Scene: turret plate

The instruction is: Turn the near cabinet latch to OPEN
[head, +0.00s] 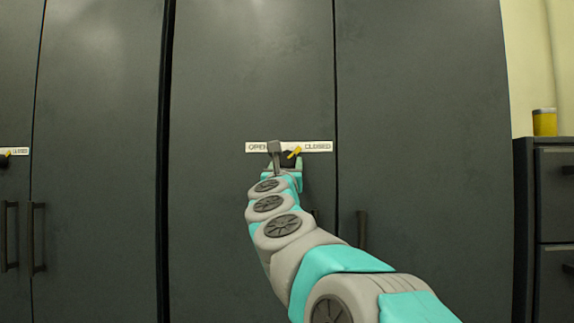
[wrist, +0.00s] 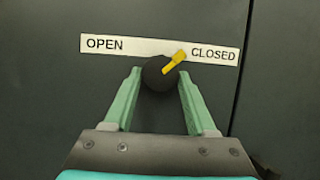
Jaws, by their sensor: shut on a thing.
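The near cabinet latch (wrist: 158,75) is a dark round knob with a yellow pointer (wrist: 174,62) on a dark grey door. The pointer tilts up and right, toward the CLOSED end of the white label (wrist: 150,47); OPEN is at the label's left end. In the head view the latch's yellow pointer (head: 294,153) shows just below the label (head: 318,146). My gripper (wrist: 159,78) is shut on the knob, with one green finger on each side. In the head view my gripper (head: 285,164) is at the latch, partly hidden by my wrist.
Another cabinet at the far left has its own label (head: 18,151) and dark handles (head: 38,238). A dark handle (head: 362,231) is on the door right of the seam. A drawer unit (head: 558,200) stands at the right with a yellow container (head: 544,123) on top.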

